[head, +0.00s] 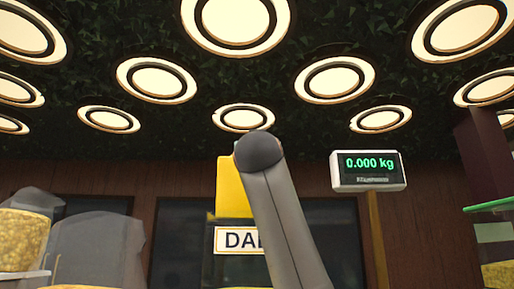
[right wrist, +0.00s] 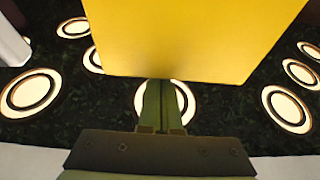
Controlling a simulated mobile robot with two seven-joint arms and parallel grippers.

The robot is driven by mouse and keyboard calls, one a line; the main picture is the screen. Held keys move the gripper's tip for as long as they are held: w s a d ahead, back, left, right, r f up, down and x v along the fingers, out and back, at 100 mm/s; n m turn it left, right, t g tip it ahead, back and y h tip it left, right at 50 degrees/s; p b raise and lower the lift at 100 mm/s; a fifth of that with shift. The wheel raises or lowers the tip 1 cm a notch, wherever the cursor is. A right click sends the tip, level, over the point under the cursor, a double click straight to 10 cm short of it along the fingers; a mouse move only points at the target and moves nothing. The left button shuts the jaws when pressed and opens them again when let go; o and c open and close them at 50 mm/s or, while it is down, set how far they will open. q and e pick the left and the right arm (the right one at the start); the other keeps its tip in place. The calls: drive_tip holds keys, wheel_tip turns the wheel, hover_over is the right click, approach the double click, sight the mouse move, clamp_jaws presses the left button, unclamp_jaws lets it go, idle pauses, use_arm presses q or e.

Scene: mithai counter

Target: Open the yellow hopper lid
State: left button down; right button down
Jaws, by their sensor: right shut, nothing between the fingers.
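The yellow hopper lid (head: 231,188) shows in the head view as an upright yellow panel above a white sign (head: 233,239) reading "DA", the rest covered by my grey right arm. In the right wrist view the lid (right wrist: 195,40) fills the top middle as a broad flat yellow face. My right gripper (right wrist: 162,88) is shut and empty, its fingertips at the lower edge of the yellow face in that view; I cannot tell whether they touch. The right gripper is hidden in the head view. My left gripper is in neither view.
A scale display (head: 368,170) reading 0.000 kg stands on a post to the right. A jar of yellow food (head: 25,240) and a clear cover (head: 95,245) are at the left. A green-edged glass shelf (head: 490,204) is at the far right. Round ceiling lights hang above.

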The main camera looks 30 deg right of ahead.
drive_tip(key=shift+w+d+f, duration=0.1)
drive_tip(key=shift+w+d, duration=0.3)
drive_tip(key=shift+w, duration=0.3)
drive_tip(key=shift+w+d+f, duration=0.1)
drive_tip(key=shift+w+d, duration=0.3)
drive_tip(key=shift+w, duration=0.3)
